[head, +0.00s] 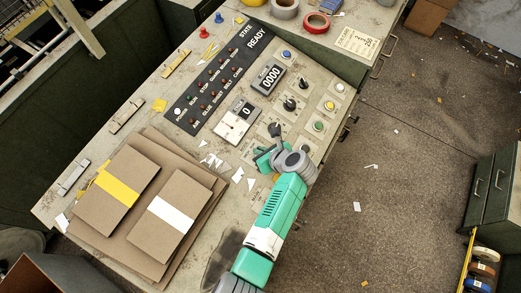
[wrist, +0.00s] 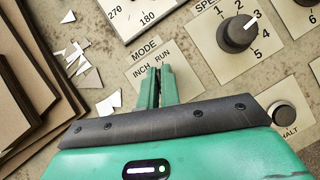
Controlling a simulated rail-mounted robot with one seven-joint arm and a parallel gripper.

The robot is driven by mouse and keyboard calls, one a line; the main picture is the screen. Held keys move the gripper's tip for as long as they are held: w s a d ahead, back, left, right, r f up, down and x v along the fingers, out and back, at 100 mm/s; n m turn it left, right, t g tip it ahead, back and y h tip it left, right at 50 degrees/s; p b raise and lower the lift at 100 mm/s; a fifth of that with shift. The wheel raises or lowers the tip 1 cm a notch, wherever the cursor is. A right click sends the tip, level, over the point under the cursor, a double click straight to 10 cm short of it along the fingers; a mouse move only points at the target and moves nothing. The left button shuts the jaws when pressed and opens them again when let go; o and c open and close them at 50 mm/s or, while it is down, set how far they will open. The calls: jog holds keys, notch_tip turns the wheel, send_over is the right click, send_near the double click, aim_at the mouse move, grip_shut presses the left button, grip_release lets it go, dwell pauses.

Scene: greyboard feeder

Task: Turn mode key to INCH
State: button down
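The mode plate (wrist: 143,55) shows in the wrist view, with MODE printed above INCH on the left and RUN on the right. My gripper (wrist: 158,74) reaches down over this plate, just below the two words. Its two green fingers are close together with a narrow dark gap between them. The mode key itself is hidden at the fingers, so I cannot see which way it points or whether it is gripped. In the head view my gripper (head: 263,158) is low over the near part of the control panel (head: 232,153).
The speed knob (wrist: 237,33) stands to the upper right of the fingers, and the halt button (wrist: 283,113) is to the right. White paper scraps (wrist: 76,58) and stacked greyboard (wrist: 22,85) lie to the left. A counter (head: 234,124) sits farther up the panel.

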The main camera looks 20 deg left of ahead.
jog(key=n+g+y+b, duration=0.1)
jog(key=n+g+b, duration=0.1)
jog(key=n, duration=0.3)
jog(key=shift+w+f+n+g, duration=0.1)
jog(key=shift+n+g, duration=0.3)
jog(key=shift+g, duration=0.2)
jog(key=n+g+b, duration=0.1)
jog(key=n+b, duration=0.1)
jog(key=n, duration=0.1)
jog(key=shift+g, duration=0.4)
jog(key=shift+n+g+b, duration=0.5)
jog(key=shift+n+b, duration=0.3)
jog(key=shift+n, duration=0.2)
jog(key=shift+n+h, duration=0.3)
jog(key=shift+h, duration=0.1)
jog(key=c, duration=1.6)
grip_release()
jog(key=p+v, duration=0.1)
jog(key=v, duration=0.7)
